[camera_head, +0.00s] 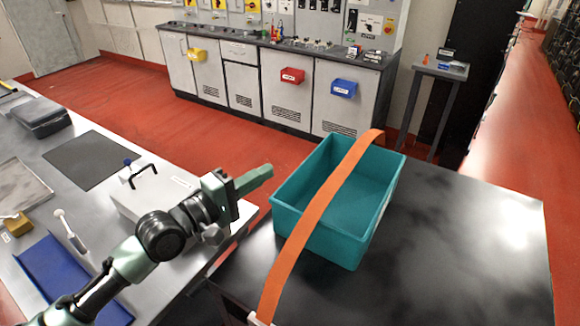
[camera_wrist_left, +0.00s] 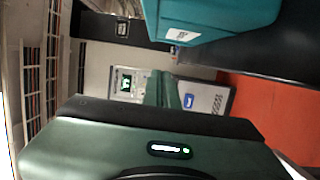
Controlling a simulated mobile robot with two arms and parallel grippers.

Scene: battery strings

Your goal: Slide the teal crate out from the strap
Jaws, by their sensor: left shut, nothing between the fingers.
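The teal crate (camera_head: 322,226) stands upright and open-topped on the black table, and it looks empty. The orange strap (camera_head: 314,212) runs over the crate from its far rim, across the opening and down to the table's front edge. My left gripper (camera_head: 268,170) is shut and empty, just left of the crate's left rim; I cannot tell whether it touches it. In the left wrist view the crate (camera_wrist_left: 228,14) fills the top right, with a white label on its wall, and my shut fingers (camera_wrist_left: 162,88) point away below it. My right gripper is in neither view.
The black table (camera_head: 470,240) is clear to the right of the crate. A grey bench at left holds a white box (camera_head: 150,195), a blue tray (camera_head: 65,275) and a dark mat (camera_head: 84,160). Red floor and a cabinet row lie behind.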

